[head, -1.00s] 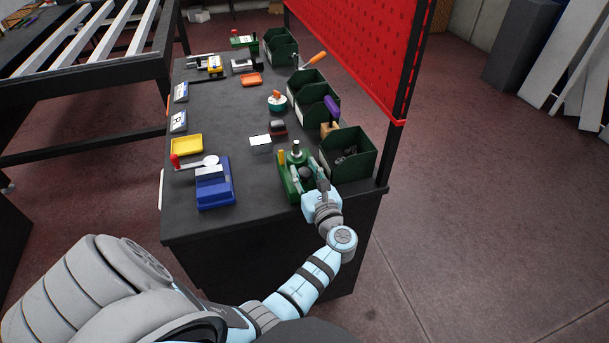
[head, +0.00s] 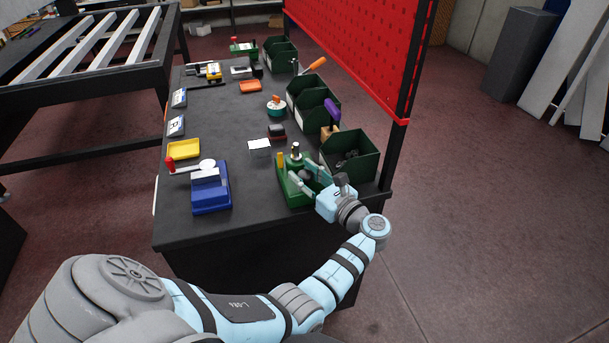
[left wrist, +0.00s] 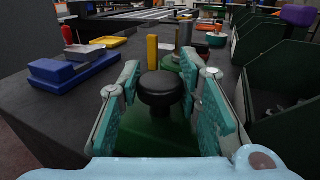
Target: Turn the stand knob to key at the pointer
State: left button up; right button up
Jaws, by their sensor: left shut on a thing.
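The green stand (head: 291,196) is at the front right of the black table, with a yellow post (head: 280,159) and a dark post with a pale top behind the knob. Its round black knob (left wrist: 160,88) shows in the left wrist view, between the teal finger pads. My left gripper (head: 308,177) comes in from the front right and is shut on the knob, one finger on each side. The fingers partly hide the knob in the head view. I cannot make out a key mark on the knob. My right gripper is out of view.
A green bin (head: 368,165) stands close to the right of the stand. A blue box-shaped device (head: 211,199) is to the left, with a yellow tray (head: 183,149) behind it. A white card (head: 259,145) lies behind the stand. The table's front strip is clear.

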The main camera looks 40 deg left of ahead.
aim_at(304, 173)
pick_arm(q)
jog(key=o, duration=0.9)
jog(key=shift+f, duration=0.1)
jog(key=shift+c, duration=0.2)
jog(key=shift+w, duration=0.1)
jog(key=shift+a, duration=0.1)
notch_tip(304, 173, up, 10)
jog(key=shift+f, duration=0.1)
